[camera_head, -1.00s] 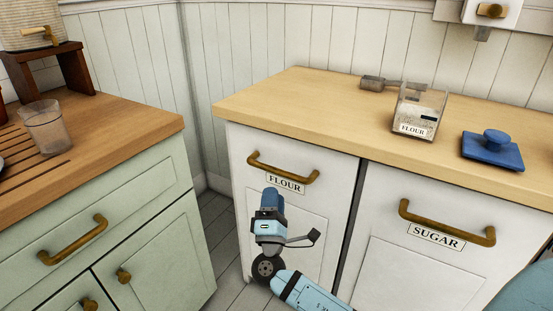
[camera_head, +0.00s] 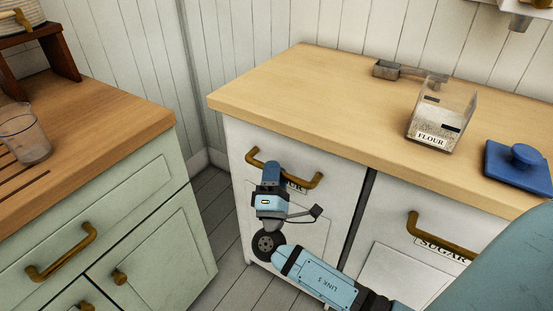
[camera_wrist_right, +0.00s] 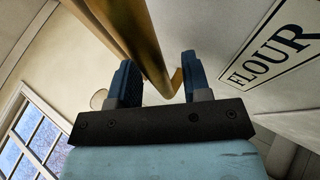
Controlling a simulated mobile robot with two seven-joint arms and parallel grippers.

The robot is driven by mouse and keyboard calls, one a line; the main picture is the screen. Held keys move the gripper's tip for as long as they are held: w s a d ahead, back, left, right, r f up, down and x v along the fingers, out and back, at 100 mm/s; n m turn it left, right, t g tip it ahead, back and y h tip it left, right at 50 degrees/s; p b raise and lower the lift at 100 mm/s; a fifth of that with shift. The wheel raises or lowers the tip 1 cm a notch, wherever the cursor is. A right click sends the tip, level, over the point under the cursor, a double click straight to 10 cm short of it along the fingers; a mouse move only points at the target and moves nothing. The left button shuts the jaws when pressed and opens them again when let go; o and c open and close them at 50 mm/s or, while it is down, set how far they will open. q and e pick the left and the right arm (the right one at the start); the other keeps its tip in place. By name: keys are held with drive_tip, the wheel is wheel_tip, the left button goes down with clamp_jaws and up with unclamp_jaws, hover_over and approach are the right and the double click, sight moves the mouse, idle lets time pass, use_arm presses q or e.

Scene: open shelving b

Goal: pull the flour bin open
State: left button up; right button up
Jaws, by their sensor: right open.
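The flour bin (camera_head: 338,205) is the white front at the left of the cabinet, and it looks shut. Its brass handle (camera_head: 303,182) runs across the top, and the FLOUR label below is partly hidden by my gripper. My right gripper (camera_head: 271,170) is open at the left half of this handle. In the right wrist view the handle bar (camera_wrist_right: 142,38) passes between the two blue fingers of the gripper (camera_wrist_right: 160,78), with gaps beside it. The FLOUR label (camera_wrist_right: 277,53) shows at the right there. My left gripper is not in view.
The sugar bin (camera_head: 405,270) with its brass handle stands right of the flour bin. A green cabinet (camera_head: 120,225) stands left, across a narrow floor gap.

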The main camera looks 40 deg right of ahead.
drive_tip(key=shift+w+d+r, duration=0.15)
drive_tip(key=shift+w, duration=0.05)
drive_tip(key=shift+c, duration=0.3)
clamp_jaws()
